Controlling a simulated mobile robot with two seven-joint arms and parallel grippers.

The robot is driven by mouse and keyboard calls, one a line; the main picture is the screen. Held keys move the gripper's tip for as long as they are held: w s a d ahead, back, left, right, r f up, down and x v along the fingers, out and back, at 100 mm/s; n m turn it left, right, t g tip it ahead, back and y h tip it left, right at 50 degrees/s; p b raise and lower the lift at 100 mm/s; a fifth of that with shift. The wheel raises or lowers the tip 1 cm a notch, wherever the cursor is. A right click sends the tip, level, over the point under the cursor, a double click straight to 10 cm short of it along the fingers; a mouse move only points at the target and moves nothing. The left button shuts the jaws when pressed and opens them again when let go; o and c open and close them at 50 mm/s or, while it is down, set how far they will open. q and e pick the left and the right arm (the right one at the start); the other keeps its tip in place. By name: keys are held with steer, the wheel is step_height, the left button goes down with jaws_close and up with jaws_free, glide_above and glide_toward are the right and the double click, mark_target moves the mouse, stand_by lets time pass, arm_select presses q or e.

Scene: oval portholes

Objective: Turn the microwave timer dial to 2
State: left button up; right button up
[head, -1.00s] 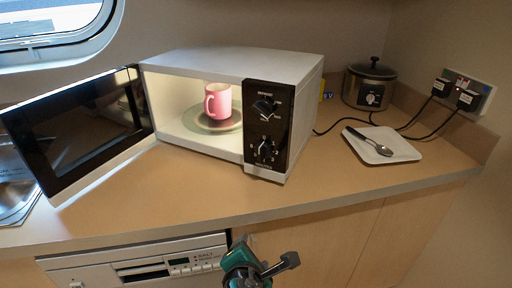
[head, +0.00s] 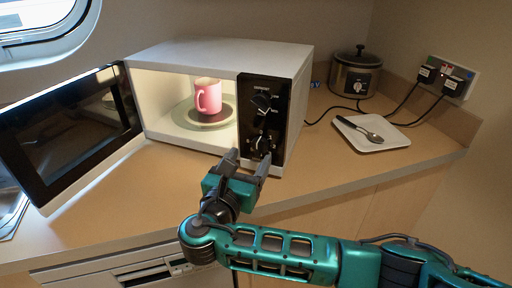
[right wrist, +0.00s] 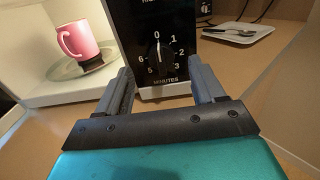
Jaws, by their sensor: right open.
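The white microwave (head: 220,56) stands on the counter with its door (head: 72,130) wide open to the left. The timer dial (head: 261,144) is the lower knob on its black control panel. In the right wrist view the timer dial (right wrist: 159,54) has numbers around it, and its white pointer line stands about at 0, upward. The upper knob (head: 262,102) sits above it. My right gripper (head: 247,160) is open just in front of the timer dial. In the wrist view its fingers (right wrist: 160,85) stand either side of the dial, apart from it. My left gripper is out of view.
A pink mug (head: 208,95) stands on the turntable plate (head: 216,122) inside the lit microwave. To the right are a slow cooker (head: 356,76), a white plate (head: 380,140) with a spoon (head: 362,130), and plugged sockets (head: 448,77). The counter (head: 340,168) in front is clear.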

mark_target(257, 147)
steer(key=shift+x, duration=2.65)
steer(key=c, duration=1)
